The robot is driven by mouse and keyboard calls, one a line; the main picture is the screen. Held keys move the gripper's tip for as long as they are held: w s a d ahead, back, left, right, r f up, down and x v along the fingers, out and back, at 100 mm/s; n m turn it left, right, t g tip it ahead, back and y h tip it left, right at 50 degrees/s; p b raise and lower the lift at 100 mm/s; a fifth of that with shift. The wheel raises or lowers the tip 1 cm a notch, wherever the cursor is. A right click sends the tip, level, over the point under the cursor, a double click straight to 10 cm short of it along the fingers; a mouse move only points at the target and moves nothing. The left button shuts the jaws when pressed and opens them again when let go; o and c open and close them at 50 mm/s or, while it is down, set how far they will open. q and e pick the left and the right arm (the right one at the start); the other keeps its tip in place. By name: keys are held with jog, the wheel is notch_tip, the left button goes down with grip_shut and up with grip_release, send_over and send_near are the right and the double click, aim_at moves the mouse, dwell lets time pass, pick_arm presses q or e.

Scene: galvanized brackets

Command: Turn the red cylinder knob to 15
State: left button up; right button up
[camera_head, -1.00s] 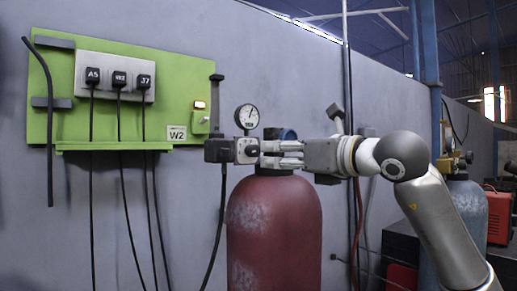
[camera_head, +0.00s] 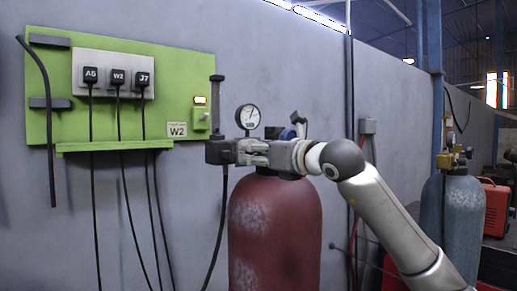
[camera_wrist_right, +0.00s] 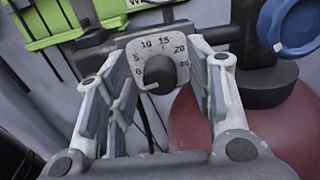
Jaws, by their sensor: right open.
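The red cylinder (camera_head: 275,225) stands upright before the wall, with a regulator and a round gauge (camera_head: 248,117) at its top. In the right wrist view its dark round knob (camera_wrist_right: 160,72) sits on a pale dial plate (camera_wrist_right: 140,52) marked from 0 to 30. A white mark on the knob's lower left points toward the 0 side. My right gripper (camera_head: 243,152) is at the regulator and hides the knob in the head view. In the wrist view its open fingers (camera_wrist_right: 163,78) stand on either side of the knob, with gaps visible. My left gripper is not in view.
A blue handwheel (camera_wrist_right: 290,25) is close to the right finger. A green panel (camera_head: 190,75) with plugs and hanging cables is on the wall at left. A blue-grey cylinder (camera_head: 455,215) and red machine (camera_head: 495,208) stand at right.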

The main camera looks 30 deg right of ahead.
jog(key=shift+c, duration=0.2)
jog(key=c, duration=1)
